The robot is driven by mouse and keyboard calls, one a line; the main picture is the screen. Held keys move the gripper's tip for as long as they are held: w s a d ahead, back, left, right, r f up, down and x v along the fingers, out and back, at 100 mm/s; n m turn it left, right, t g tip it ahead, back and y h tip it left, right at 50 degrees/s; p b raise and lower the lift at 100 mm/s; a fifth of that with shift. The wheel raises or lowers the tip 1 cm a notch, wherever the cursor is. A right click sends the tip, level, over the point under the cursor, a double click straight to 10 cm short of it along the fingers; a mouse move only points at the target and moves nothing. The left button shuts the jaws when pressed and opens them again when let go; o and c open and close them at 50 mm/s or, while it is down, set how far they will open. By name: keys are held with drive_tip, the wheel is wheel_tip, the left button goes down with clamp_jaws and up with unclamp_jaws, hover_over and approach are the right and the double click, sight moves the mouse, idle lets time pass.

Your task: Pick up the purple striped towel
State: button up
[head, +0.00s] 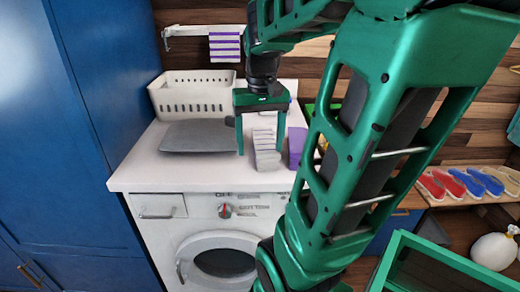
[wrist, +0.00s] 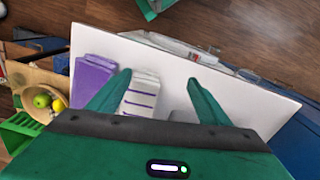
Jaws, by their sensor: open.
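A folded white towel with purple stripes (head: 266,158) lies on the white top of the washing machine. My gripper (head: 260,152) points down over it with its fingers open, and the towel shows between them, nearer the right finger. In the wrist view, my gripper (wrist: 160,79) is open and the striped towel (wrist: 143,92) shows beside the left finger, which hides part of its edge. I cannot tell the exact height of the fingertips above it. Another purple and white striped cloth (head: 226,46) hangs from a wall rack at the back.
A plain purple folded cloth (head: 297,146) lies close beside the striped towel. A dark grey flat item (head: 195,136) lies to the left, before a white perforated basket (head: 188,97). A tall blue cabinet (head: 105,90) borders the left. The worktop's front strip (head: 190,180) is clear.

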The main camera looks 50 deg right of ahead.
drive_tip(key=m, duration=0.1)
approach(264, 139)
drive_tip(key=shift+s+a+f, duration=0.15)
drive_tip(key=shift+s+a, duration=0.25)
drive_tip(key=shift+a, duration=0.05)
drive_tip(key=shift+w+d+f, duration=0.1)
drive_tip(key=shift+d+f, duration=0.1)
drive_tip(key=shift+d, duration=0.05)
wheel_tip(264, 139, down, 5)
drive_tip(key=shift+r, duration=0.1)
drive_tip(key=shift+w+d+f, duration=0.1)
drive_tip(key=shift+f, duration=1.25)
drive_tip(key=shift+w+f, duration=0.1)
drive_tip(key=shift+f, duration=1.25)
drive_tip(key=c, duration=1.2)
